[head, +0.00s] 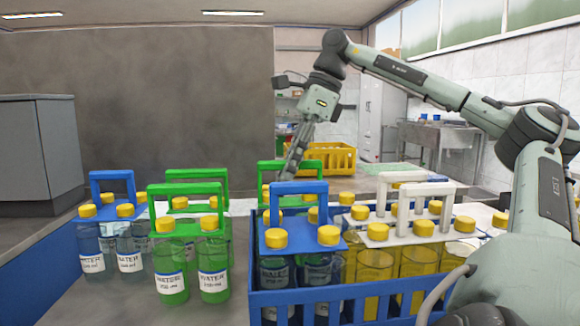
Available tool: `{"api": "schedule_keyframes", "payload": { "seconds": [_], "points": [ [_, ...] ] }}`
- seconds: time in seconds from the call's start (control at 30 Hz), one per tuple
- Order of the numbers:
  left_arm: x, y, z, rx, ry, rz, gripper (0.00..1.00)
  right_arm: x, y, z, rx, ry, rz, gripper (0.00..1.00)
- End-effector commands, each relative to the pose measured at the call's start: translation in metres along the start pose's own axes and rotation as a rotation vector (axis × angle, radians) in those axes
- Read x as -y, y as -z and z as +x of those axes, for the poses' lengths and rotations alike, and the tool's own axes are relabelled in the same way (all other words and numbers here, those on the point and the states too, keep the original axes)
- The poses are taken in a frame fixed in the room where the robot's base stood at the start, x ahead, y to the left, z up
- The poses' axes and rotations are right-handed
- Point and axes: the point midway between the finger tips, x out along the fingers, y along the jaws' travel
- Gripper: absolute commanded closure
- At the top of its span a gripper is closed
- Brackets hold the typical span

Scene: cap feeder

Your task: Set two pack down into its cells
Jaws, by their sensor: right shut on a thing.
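My right gripper (290,176) reaches down at the back left of the blue crate (345,295). It is shut on the handle of a green pack (274,166); its fingertips are partly hidden behind a blue handle. The green pack's bottles are mostly hidden, so I cannot tell whether it rests in its cells or hangs above them. In front of it, a blue pack (299,238) stands upright in the crate's front left cells. White packs (400,231) with yellow bottles fill the crate's right part. My left gripper is not in view.
Left of the crate, green packs (187,227) and a blue pack (112,212) stand on the table. A yellow crate (325,158) is farther back. A grey cabinet (35,150) stands at far left. The table's front left is clear.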

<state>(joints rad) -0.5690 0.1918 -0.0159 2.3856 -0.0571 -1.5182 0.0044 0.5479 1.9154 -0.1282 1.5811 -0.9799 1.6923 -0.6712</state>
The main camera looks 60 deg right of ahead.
Motion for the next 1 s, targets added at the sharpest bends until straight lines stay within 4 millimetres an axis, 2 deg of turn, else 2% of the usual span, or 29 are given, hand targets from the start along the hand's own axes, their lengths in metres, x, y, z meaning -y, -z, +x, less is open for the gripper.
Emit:
{"api": "schedule_keyframes", "payload": {
  "seconds": [0.5,0.53,0.7,1.0],
  "points": [
    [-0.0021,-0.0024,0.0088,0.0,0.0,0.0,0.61,0.0,0.0035,0.0089,0.003,0.002,-0.001,1.0],
    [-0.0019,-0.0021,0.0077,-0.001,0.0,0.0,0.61,0.0,0.003,0.0077,0.003,0.002,-0.001,0.82],
    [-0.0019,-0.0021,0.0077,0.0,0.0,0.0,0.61,0.0,0.0033,0.0081,0.001,0.001,0.0,0.62],
    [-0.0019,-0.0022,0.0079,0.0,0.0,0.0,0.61,0.0,0.0042,0.0088,-0.002,-0.001,0.001,0.62]
  ]
}}
